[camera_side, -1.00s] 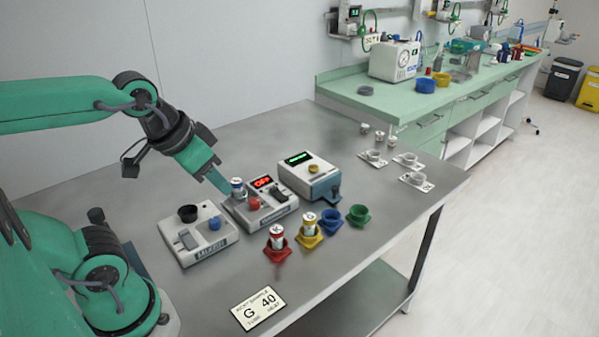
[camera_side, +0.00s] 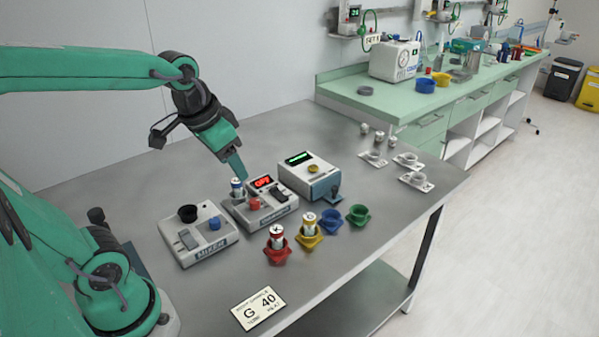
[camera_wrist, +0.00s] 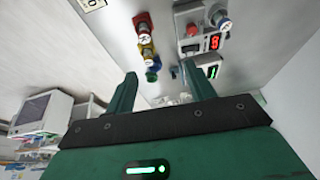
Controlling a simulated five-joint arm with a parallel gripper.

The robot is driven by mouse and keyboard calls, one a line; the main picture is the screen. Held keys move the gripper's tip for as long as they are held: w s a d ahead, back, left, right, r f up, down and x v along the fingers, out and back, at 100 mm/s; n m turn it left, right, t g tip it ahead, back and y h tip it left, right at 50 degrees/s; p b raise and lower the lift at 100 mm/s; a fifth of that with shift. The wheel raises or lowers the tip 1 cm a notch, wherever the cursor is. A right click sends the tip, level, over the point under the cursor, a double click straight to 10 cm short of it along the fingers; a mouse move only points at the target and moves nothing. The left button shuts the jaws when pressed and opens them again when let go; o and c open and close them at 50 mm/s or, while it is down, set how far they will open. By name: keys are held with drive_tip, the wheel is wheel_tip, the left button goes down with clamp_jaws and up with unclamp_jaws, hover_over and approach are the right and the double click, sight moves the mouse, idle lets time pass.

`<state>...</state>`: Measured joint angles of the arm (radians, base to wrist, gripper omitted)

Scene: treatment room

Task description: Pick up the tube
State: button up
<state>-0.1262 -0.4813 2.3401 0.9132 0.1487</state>
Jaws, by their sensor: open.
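In the wrist view this tube (camera_wrist: 221,19) is at upper right, beyond my right finger. Another tube (camera_side: 276,238) stands in a red holder (camera_side: 277,253), and one (camera_side: 309,222) stands in a yellow holder (camera_side: 310,240). My gripper (camera_side: 240,174) is above the table, close to the blue-topped tube's top in the side view; I cannot tell whether they touch. In the wrist view my gripper (camera_wrist: 160,72) is open, with nothing held between its fingers.
Empty blue (camera_side: 332,217) and green (camera_side: 358,214) holders stand right of the yellow one. A mixer (camera_side: 205,240) is left of the OFF device, and a device with a green display (camera_side: 308,176) is right.

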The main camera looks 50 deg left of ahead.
drive_tip(key=w+a+f+g, duration=0.3)
drive_tip(key=w+a+f, duration=0.2)
drive_tip(key=w+a, duration=0.35)
drive_tip(key=g, duration=0.1)
hover_over(236, 181)
drive_tip(key=shift+m+h, duration=0.3)
drive_tip(key=shift+m, duration=0.1)
drive_tip(key=f, duration=0.7)
drive_tip(key=shift+w, duration=0.4)
drive_tip(key=shift+f, duration=1.4)
drive_tip(key=shift+s+a+f, duration=0.1)
drive_tip(key=shift+s+f, duration=0.05)
drive_tip(key=shift+f, duration=1.15)
drive_tip(key=shift+s+f, duration=0.15)
drive_tip(key=shift+f, duration=1.15)
drive_tip(key=c, duration=1.1)
